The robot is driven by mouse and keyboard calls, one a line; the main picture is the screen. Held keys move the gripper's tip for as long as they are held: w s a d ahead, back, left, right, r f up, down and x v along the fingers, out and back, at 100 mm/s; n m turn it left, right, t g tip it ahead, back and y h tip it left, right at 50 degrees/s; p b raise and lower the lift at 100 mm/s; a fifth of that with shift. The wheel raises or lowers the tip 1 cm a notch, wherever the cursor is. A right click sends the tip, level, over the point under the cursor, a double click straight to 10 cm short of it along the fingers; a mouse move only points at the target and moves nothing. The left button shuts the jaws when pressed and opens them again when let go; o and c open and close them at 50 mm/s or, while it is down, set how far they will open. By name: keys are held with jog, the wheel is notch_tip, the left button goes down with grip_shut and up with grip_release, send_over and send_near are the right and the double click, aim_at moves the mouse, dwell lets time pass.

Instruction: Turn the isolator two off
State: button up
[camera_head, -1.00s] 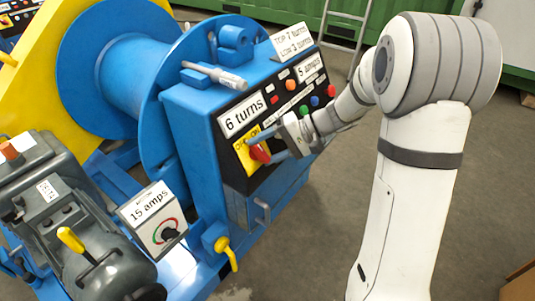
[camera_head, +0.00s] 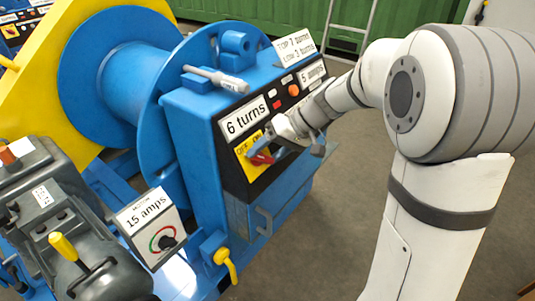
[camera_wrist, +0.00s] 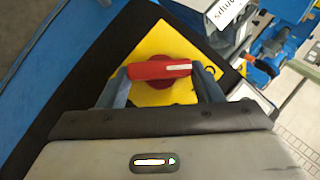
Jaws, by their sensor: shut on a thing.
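The isolator is a red rotary handle (camera_head: 262,159) on a yellow plate (camera_head: 241,151) lettered OFF and ON, on the blue cabinet's black panel. My gripper (camera_head: 264,152) is at the plate, shut on the handle. In the wrist view the handle (camera_wrist: 150,70) lies nearly level across the picture, with a white mark toward its right end. One finger of my gripper (camera_wrist: 160,76) is at each end of the handle. The yellow plate (camera_wrist: 150,40) looks tilted around it. Most plate lettering is hidden in the wrist view.
The blue cabinet (camera_head: 188,140) carries a "6 turns" label (camera_head: 244,117) and push buttons, partly behind my arm. A grey box (camera_head: 153,222) labelled "15 amps" with a small knob stands lower left. A yellow lever (camera_head: 225,262) hangs below the cabinet. Floor is clear at right.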

jog(key=shift+f, duration=0.1)
jog(key=o, duration=1)
jog(key=p+v, duration=0.2)
jog(key=v, duration=0.6)
jog(key=shift+w+p, duration=0.1)
jog(key=shift+p, duration=0.2)
jog(key=shift+a, duration=0.1)
jog(key=s+d+r+m+h+p, duration=0.1)
jog(key=s+d+r+h+p, duration=0.2)
jog(key=s+r+p, duration=0.3)
jog(key=s+d+r+m+t+h+p, duration=0.1)
jog(key=s+d+r+h+p, duration=0.1)
jog(key=s+r+p, duration=0.5)
jog(key=s+d+r+m+t+h+p, duration=0.1)
jog(key=s+d+r+m+h+p, duration=0.1)
jog(key=s+r+p, duration=0.5)
jog(key=shift+d+r+h+p, duration=0.25)
jog(key=shift+r+p, duration=0.35)
jog(key=shift+p, duration=0.7)
jog(key=shift+d+r+h+p, duration=0.3)
jog(key=shift+r+p, duration=0.3)
jog(key=shift+p, duration=0.65)
jog(key=shift+d+r+h+p, duration=0.25)
jog(key=shift+r+p, duration=0.35)
jog(key=shift+p, duration=0.7)
